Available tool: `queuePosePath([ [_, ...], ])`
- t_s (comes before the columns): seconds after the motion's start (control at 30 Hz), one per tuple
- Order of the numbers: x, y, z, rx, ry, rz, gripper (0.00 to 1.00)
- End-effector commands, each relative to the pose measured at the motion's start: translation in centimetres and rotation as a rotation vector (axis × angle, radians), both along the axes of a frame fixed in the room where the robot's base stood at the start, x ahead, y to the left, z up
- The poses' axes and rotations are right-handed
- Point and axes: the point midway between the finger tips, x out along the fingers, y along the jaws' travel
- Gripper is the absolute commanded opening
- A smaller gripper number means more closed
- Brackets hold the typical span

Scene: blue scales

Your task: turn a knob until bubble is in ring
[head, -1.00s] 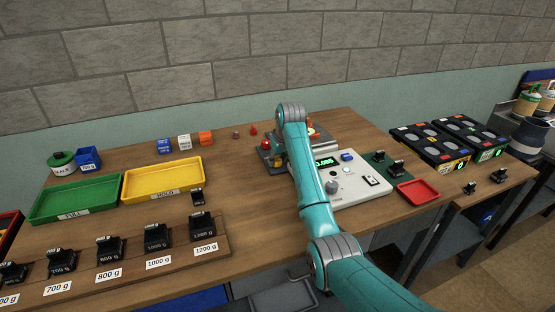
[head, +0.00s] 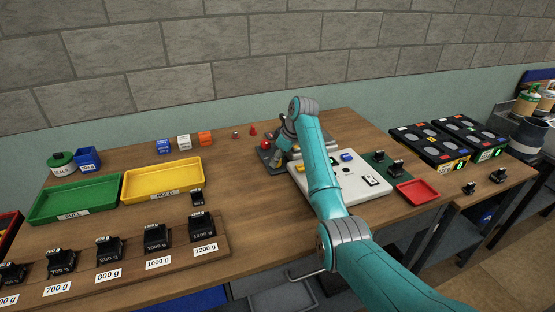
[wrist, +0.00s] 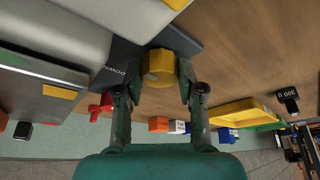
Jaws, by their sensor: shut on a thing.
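My gripper (wrist: 160,82) is shut on a yellow knob (wrist: 157,66) in the wrist view, one finger on each side of it. The knob stands on a dark base (wrist: 122,56) with white lettering that is hard to read. A red knob (wrist: 101,106) is beside the left finger.
A white control panel (head: 369,196) lies right of my gripper, partly behind my arm. A yellow tray (head: 163,194) and green tray (head: 75,207) are at the left. A red tray (head: 417,192) is at the right.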

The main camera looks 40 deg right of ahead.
Motion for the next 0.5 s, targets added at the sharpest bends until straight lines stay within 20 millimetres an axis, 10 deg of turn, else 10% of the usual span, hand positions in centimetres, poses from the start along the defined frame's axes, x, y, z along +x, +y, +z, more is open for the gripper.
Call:
queuePosePath([
  [0.5,0.07,-0.07,-0.02,0.0,0.0,0.216,0.03],
])
